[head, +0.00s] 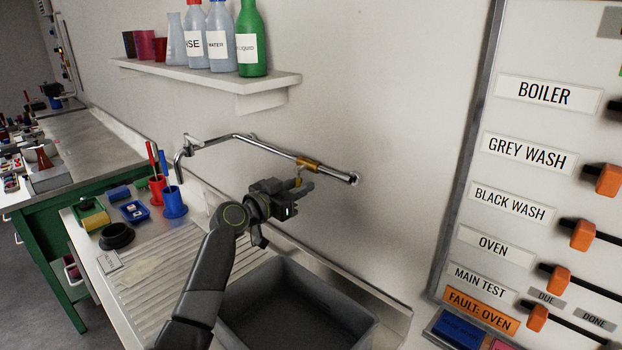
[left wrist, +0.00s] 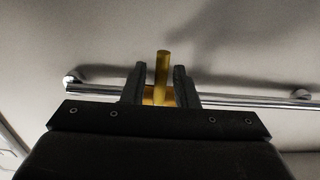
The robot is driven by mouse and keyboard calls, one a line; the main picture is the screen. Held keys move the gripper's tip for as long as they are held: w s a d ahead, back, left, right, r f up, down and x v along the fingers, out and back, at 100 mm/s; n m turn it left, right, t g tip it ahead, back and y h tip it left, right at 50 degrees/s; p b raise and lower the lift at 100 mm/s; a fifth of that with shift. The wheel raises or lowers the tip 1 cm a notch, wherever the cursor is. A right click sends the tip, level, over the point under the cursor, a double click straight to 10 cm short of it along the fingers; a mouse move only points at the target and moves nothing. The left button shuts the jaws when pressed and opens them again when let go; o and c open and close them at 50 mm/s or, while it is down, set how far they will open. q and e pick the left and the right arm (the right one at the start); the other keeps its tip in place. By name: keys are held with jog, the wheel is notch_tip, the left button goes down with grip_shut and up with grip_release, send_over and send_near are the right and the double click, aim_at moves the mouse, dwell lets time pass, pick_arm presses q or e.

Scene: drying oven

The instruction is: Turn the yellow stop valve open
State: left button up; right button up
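The yellow stop valve (head: 308,163) sits on a chrome pipe (head: 338,175) that runs along the wall above the sink. Its yellow handle (left wrist: 162,72) stands out between the fingers of my left gripper (left wrist: 161,84) in the left wrist view, with a gap showing on each side. My left gripper (head: 303,190) is open at the valve in the head view, where its fingers partly hide the handle. The orange-yellow valve body (left wrist: 152,96) shows behind the handle. My right gripper is in neither view.
A dark grey sink basin (head: 290,310) lies below my left gripper. A shelf (head: 215,80) with bottles is above on the wall. Red and blue cups (head: 174,204) stand left on the counter. A labelled panel with orange switches (head: 583,235) is at right.

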pick_arm(q)
jog(key=shift+w+d, duration=0.1)
jog(key=shift+w, duration=0.05)
jog(key=shift+r, duration=0.1)
jog(key=shift+c, duration=0.5)
grip_shut()
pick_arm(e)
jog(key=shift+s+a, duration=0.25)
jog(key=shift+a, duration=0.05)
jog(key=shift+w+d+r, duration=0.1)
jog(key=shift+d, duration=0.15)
